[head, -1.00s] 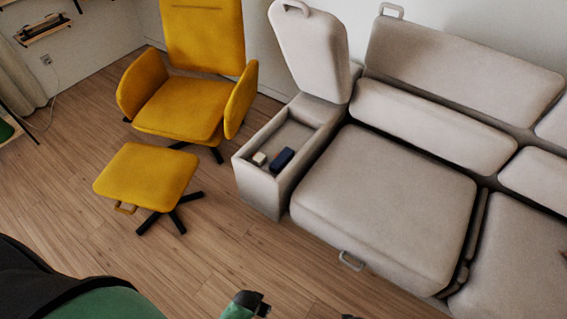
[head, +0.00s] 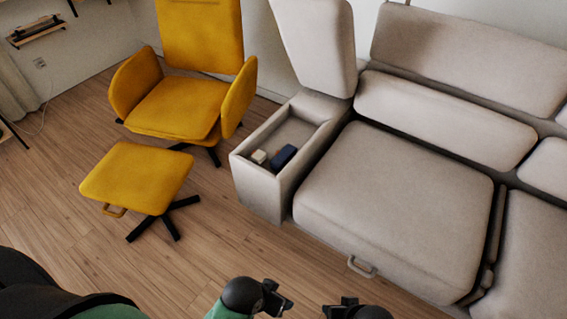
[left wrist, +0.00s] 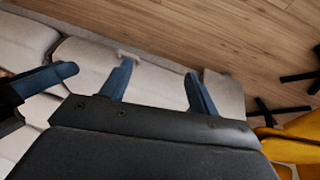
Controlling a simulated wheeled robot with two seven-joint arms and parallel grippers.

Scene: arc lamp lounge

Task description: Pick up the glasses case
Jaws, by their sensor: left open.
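A dark blue block-like item, likely the glasses case (head: 284,155), lies in the open storage armrest (head: 262,186) of the grey sofa in the head view. My left gripper (head: 279,298) is low in the head view, well in front of the armrest and apart from the case. In the left wrist view the left gripper (left wrist: 159,72) has its two blue fingers spread and nothing between them. My right gripper (head: 342,306) is at the bottom edge of the head view, partly cut off; its jaw state is unclear. The case is not seen in the left wrist view.
A small cream item (head: 259,156) lies left of the case, with a bit of red (head: 278,151) between them. The armrest lid (head: 318,45) stands upright behind. A yellow footstool (head: 138,177) and armchair (head: 178,105) stand left. Wooden floor (head: 225,245) before the armrest is clear.

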